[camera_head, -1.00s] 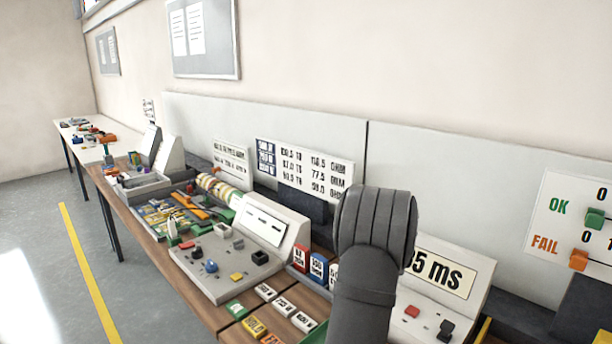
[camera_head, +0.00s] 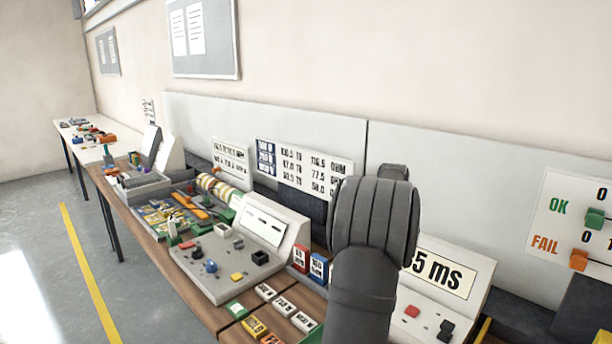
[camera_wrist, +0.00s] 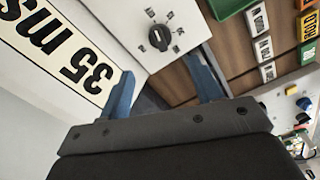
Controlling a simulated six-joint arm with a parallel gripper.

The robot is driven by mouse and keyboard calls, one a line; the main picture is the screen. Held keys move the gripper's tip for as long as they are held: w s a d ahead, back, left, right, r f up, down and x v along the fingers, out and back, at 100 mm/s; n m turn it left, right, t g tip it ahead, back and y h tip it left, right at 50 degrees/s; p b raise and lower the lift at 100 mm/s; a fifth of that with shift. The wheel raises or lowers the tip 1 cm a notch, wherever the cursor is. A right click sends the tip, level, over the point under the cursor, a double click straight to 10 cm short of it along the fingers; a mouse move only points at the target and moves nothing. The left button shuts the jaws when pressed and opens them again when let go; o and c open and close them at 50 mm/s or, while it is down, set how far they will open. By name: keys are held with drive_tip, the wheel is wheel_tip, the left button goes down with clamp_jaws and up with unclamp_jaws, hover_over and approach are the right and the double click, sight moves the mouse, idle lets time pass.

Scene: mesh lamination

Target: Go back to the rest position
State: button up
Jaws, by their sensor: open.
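My gripper (camera_wrist: 162,92) shows in the wrist view with two blue fingers spread apart and nothing between them. Beyond the fingers are a white panel with a black knob (camera_wrist: 159,38) and a strip of brown bench top. In the head view, my dark grey arm stands in front of the bench at the right of centre. It hides part of the bench, and the gripper's fingers do not show there.
A box with a "35 ms" display (camera_head: 440,272) stands close beside my arm; the display also shows in the wrist view (camera_wrist: 60,45). A control console (camera_head: 215,270), label blocks (camera_head: 285,306) and a parts tray (camera_head: 150,208) crowd the wooden bench. A grey partition (camera_head: 450,165) stands behind.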

wheel_tip(320, 180, up, 6)
wheel_tip(320, 180, down, 17)
drive_tip(key=shift+f, duration=0.15)
drive_tip(key=m, duration=1.3)
drive_tip(key=shift+m, duration=2.3)
